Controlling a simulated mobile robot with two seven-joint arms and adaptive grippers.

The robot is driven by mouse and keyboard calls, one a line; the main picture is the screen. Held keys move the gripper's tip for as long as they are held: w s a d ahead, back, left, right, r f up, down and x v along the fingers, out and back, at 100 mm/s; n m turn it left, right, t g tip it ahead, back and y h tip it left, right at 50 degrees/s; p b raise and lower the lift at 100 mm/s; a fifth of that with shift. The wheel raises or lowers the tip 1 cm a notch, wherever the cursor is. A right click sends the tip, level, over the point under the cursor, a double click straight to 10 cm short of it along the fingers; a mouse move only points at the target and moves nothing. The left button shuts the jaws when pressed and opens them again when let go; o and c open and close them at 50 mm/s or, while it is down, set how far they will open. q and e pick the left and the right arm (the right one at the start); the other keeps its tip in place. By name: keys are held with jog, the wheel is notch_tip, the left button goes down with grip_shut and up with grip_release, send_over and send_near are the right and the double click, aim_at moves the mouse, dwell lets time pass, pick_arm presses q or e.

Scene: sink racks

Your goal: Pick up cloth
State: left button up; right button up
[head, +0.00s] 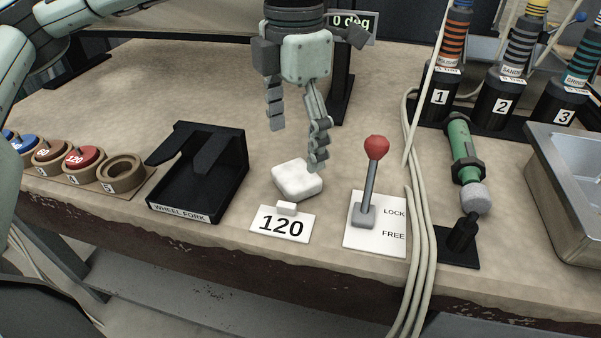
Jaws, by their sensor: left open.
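A white, rounded, folded-looking pad, which looks like the cloth (297,180), lies on the bench top behind a white card marked 120 (282,225). My left gripper (296,142) points down from above, just behind and over the cloth. Its two fingers are spread apart with nothing between them. The right fingertip overlaps the cloth's upper right edge in the picture; I cannot tell whether they touch. My right gripper is not in view.
A black wheel fork holder (182,206) stands left of the cloth. A red-knobbed lever (376,148) stands right, beside hanging cables (420,230). Further right are a green tool (464,150) and a metal sink (575,185). Numbered discs (83,157) sit at far left. Bench space behind is clear.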

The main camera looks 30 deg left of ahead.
aim_at(296, 173)
pick_arm(q)
notch_tip(296, 173, down, 5)
jog(key=shift+s+r, duration=0.1)
jog(key=shift+f, duration=0.35)
jog(key=shift+d, duration=0.1)
jog(key=c, duration=1.2)
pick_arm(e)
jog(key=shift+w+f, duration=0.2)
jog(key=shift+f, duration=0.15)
